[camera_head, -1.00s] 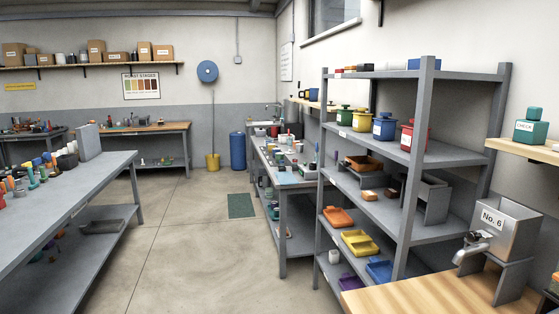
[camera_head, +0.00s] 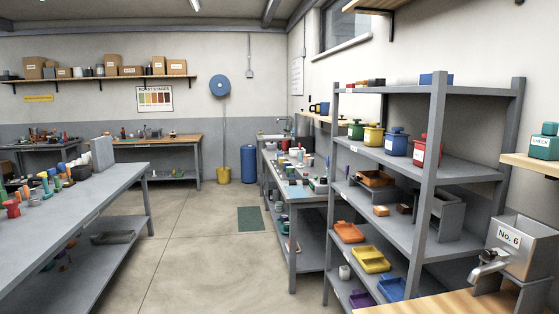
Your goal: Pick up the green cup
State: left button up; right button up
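No thing that I can clearly make out as a green cup is in view. Small green pieces (camera_head: 26,191) stand among coloured items on the left table, too small to tell their shape. A green lidded pot (camera_head: 356,129) sits on the grey shelf rack, left of yellow, blue and red ones. A teal-green labelled container (camera_head: 545,142) stands on the wooden wall shelf at the far right. Neither of my grippers is in view.
A long grey table (camera_head: 110,180) is at left and a grey shelf rack (camera_head: 435,170) at right. A workbench (camera_head: 300,193) stands behind the rack. A wooden counter (camera_head: 440,304) is at lower right. The concrete floor (camera_head: 190,260) between is open, with a green mat (camera_head: 251,219).

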aim_at(290, 172)
jog(key=i+j+u, duration=0.1)
jog(key=i+j, duration=0.3)
jog(key=i, duration=0.4)
jog(key=i+j+u, duration=0.1)
jog(key=i, duration=0.5)
jog(key=i+j, duration=0.2)
jog(key=i, duration=0.35)
jog(key=j+u, duration=0.05)
